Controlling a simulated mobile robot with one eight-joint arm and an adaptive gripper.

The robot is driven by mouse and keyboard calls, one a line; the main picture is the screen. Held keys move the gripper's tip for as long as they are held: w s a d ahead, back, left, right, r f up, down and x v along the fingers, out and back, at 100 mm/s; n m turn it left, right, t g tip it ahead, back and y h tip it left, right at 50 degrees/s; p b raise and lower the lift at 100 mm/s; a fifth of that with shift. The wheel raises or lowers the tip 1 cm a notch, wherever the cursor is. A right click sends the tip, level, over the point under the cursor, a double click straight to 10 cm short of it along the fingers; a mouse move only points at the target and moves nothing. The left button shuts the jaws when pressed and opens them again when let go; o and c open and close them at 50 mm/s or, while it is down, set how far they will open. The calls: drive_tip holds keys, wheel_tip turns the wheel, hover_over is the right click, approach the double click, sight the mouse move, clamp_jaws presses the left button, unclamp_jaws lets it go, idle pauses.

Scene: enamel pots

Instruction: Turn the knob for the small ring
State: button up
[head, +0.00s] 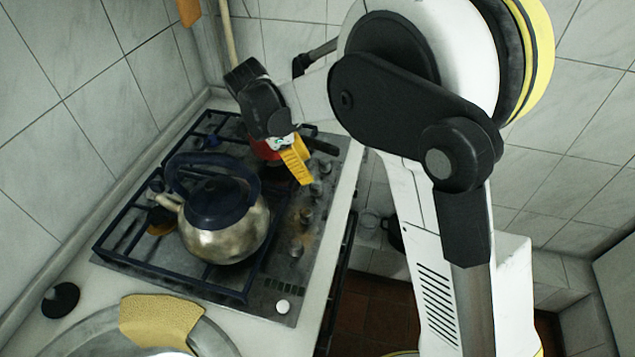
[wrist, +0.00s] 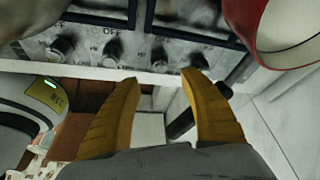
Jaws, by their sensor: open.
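The third knob shows beyond the gap, and the right-hand knob is just past the right fingertip. In the head view my gripper (head: 298,165) hangs over the panel's far end, hiding part of it.
A steel kettle (head: 225,232) with a dark lid and handle stands on the grates (head: 118,232). A red pot (wrist: 255,40) is close on the right in the wrist view, partly behind my gripper in the head view. A yellow cloth (head: 160,318) lies at the near end.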

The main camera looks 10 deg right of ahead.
sight(316, 183)
drive_tip(key=b+x, duration=0.2)
drive_tip(key=x, duration=0.6)
drive_tip(key=shift+b, duration=0.3)
